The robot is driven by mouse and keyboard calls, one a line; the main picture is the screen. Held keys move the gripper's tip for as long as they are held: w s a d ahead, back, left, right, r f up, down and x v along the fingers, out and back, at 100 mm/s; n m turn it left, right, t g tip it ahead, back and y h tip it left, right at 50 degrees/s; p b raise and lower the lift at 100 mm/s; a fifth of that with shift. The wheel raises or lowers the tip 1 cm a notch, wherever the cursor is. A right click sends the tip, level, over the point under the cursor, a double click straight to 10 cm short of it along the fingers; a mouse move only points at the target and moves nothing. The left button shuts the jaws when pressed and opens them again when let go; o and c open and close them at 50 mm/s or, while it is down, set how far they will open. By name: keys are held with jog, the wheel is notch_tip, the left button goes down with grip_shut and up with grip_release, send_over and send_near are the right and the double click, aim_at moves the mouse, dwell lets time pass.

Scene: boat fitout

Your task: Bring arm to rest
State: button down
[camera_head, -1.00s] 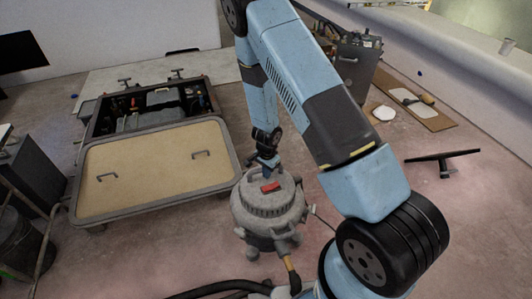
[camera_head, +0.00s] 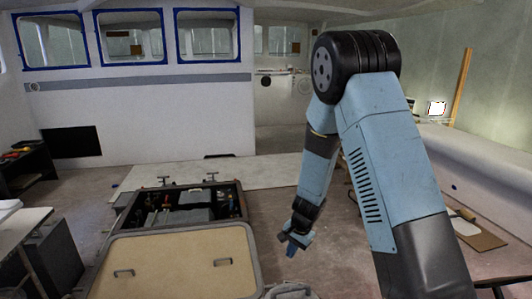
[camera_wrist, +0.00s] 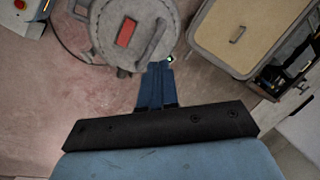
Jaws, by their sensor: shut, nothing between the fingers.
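My blue arm (camera_head: 383,160) rises at the right of the head view and bends at a black elbow joint. Its forearm hangs down to the left. In the wrist view my gripper (camera_wrist: 156,80) points toward the grey round canister with a red patch (camera_wrist: 128,30). It looks apart from the canister, but the exact gap cannot be told. Only the top of the canister (camera_head: 290,291) shows in the head view.
A low box with a tan lid (camera_head: 175,262) stands left of my gripper, with an open equipment bay (camera_head: 185,207) behind it. A table (camera_head: 20,235) is at the far left. Floor between is clear.

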jog(key=s+d+r+n+t, duration=0.1)
jog(key=s+d+r, duration=0.15)
jog(key=r, duration=0.55)
jog(key=s+d+r+n, duration=0.1)
jog(key=s+r+n, duration=0.15)
jog(key=r, duration=0.55)
jog(key=s+d+r+n+t, duration=0.1)
jog(key=s+d+r, duration=0.15)
jog(key=r, duration=0.55)
jog(key=s+d+r+n, duration=0.1)
jog(key=s+d+r, duration=0.2)
jog(key=s, duration=0.4)
jog(key=s+d+r+n+t+h, duration=0.1)
jog(key=s+d+r, duration=0.2)
jog(key=s+r, duration=0.2)
jog(key=s+d+r+n+t+h, duration=0.1)
jog(key=s+d+r, duration=0.1)
jog(key=s+r, duration=0.3)
jog(key=shift+s+d, duration=0.4)
jog(key=shift+s, duration=1.4)
